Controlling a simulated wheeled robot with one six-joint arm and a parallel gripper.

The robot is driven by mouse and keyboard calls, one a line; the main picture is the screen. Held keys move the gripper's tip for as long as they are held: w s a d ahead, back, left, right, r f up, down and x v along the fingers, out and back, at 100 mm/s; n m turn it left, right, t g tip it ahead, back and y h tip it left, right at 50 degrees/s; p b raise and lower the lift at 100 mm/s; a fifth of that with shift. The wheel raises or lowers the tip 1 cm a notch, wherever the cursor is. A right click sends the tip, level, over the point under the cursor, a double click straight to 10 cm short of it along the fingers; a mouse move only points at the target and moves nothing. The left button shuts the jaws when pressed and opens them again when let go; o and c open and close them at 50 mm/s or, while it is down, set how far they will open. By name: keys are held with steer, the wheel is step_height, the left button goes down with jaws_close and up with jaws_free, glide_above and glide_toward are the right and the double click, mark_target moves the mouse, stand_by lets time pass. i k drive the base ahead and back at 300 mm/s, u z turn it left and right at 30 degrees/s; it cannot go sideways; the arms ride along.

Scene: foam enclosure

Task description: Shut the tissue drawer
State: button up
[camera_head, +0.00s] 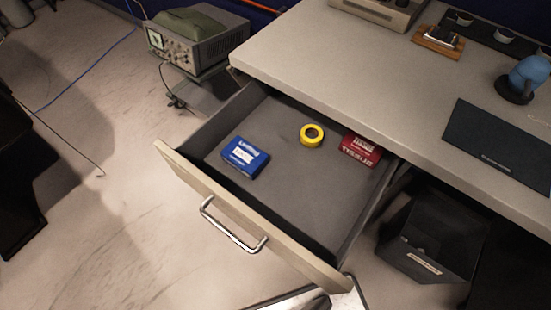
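The drawer (285,185) under the desk is pulled well out toward the lower left. Its pale front panel (185,173) has a silver bar handle (232,228), and nothing touches the handle. Inside, on the dark floor, lie a blue box (244,158), a yellow tape roll (312,135) and a red box (361,149) close to the desk edge. No gripper fingers show. A pale and dark part at the bottom edge, just below the drawer's right front corner, is cut off, and I cannot tell what it is.
The desk top (330,55) overhangs the drawer's back. A dark bin (435,232) stands on the floor right of the drawer. An instrument (200,45) stands behind left, with cables on the floor. The floor (120,200) before the drawer is largely clear.

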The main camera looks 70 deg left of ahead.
mark_target(310, 208)
steer(key=z, duration=0.05)
steer(key=k, duration=0.4)
steer(key=u, duration=0.45)
steer(key=i, duration=0.35)
steer(key=u, duration=3.65)
steer(key=k, duration=0.55)
steer(key=z, duration=1)
